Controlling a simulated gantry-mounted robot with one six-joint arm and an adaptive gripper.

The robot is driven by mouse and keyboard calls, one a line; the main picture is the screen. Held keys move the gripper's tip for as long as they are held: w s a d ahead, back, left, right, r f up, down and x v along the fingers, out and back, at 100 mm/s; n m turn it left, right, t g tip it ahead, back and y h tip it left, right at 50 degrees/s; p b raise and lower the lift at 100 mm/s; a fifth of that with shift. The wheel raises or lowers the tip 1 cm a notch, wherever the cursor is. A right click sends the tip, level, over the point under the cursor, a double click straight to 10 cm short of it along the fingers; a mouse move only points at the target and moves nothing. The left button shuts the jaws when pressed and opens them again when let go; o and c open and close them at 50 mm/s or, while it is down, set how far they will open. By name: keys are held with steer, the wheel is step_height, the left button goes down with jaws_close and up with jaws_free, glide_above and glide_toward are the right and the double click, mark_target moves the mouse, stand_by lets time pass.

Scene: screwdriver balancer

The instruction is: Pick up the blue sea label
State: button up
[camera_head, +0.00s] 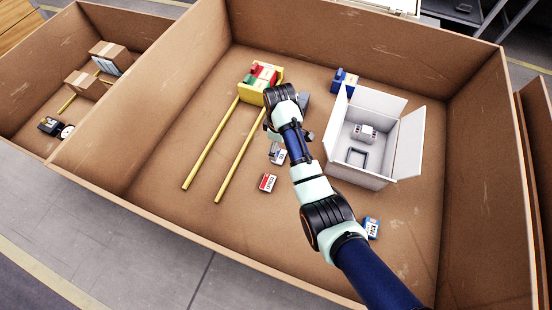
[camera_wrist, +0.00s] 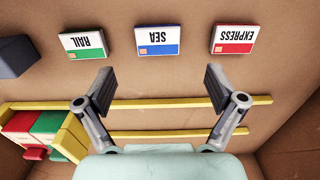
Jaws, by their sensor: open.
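The blue sea label (camera_wrist: 158,41) is a small white and blue block marked SEA. In the wrist view it lies flat on the box floor, top middle, between the green rail label (camera_wrist: 88,43) and the red express label (camera_wrist: 234,39). My gripper (camera_wrist: 157,78) is open and empty, its two fingers apart below the sea label in that picture and not touching it. In the head view the sea label (camera_head: 279,157) shows beside my arm, with the red label (camera_head: 267,184) below it. My fingertips are largely hidden there.
Two yellow rails (camera_head: 212,145) run from a yellow holder (camera_head: 247,88) with red and green parts. A white open box (camera_head: 356,177) stands to the right of my arm. A blue label block (camera_head: 371,227) lies below it. Cardboard walls surround the floor.

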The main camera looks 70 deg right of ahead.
mark_target(280, 156)
steer(key=shift+d+f+b, duration=0.15)
steer(key=shift+f+b, duration=0.15)
steer(key=shift+f, duration=0.55)
step_height(280, 156, down, 6)
steer(key=b, duration=0.3)
steer(key=shift+s, duration=0.1)
steer(key=shift+r, duration=0.15)
steer(key=shift+c, duration=0.4)
steer(key=c, duration=0.9)
